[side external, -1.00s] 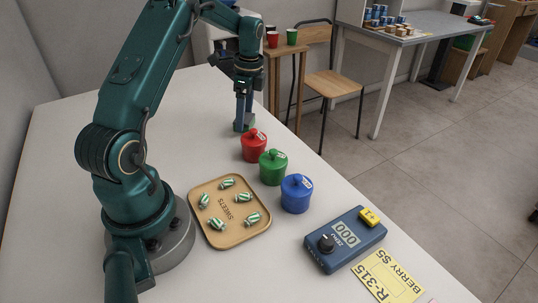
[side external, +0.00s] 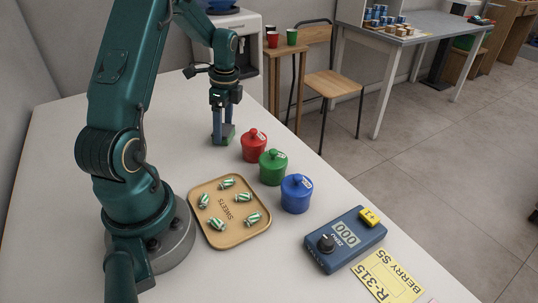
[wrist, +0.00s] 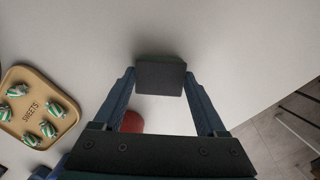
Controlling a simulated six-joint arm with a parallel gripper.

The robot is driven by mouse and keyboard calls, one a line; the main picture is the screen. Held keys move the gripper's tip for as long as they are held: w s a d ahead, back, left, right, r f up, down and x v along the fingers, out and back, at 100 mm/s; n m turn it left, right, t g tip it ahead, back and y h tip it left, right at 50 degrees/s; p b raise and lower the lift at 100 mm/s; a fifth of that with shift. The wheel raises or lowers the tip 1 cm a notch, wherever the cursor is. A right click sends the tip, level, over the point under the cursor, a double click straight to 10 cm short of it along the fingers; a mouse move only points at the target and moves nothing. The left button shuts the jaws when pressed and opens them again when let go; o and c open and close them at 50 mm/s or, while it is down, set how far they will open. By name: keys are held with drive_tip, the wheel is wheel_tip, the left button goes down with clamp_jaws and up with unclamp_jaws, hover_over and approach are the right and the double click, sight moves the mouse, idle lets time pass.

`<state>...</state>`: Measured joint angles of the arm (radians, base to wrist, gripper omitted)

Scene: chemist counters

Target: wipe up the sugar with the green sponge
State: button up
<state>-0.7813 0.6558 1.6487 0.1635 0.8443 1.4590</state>
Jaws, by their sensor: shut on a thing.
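My gripper (side external: 223,128) points down at the white counter, behind the tray and to the left of the red pot. It is shut on the green sponge (side external: 226,138), which is at or very near the counter top; I cannot tell if it touches. In the wrist view the sponge (wrist: 160,76) is a dark grey block between my fingers (wrist: 163,95), with a thin green edge on its far side. I cannot make out any sugar on the counter in either view.
A red pot (side external: 254,148), a green pot (side external: 273,169) and a blue pot (side external: 296,196) stand in a row. A tan sweets tray (side external: 207,189) holds several striped sweets. A blue device (side external: 345,240) sits at the right. The counter (side external: 85,120) behind the tray is clear.

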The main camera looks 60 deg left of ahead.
drive_tip(key=shift+w, duration=3.15)
drive_tip(key=shift+s+d, duration=0.1)
drive_tip(key=shift+d, duration=0.45)
drive_tip(key=shift+s, duration=3.45)
drive_tip(key=shift+w, duration=3.55)
wheel_tip(320, 180, up, 8)
drive_tip(key=shift+s, duration=0.15)
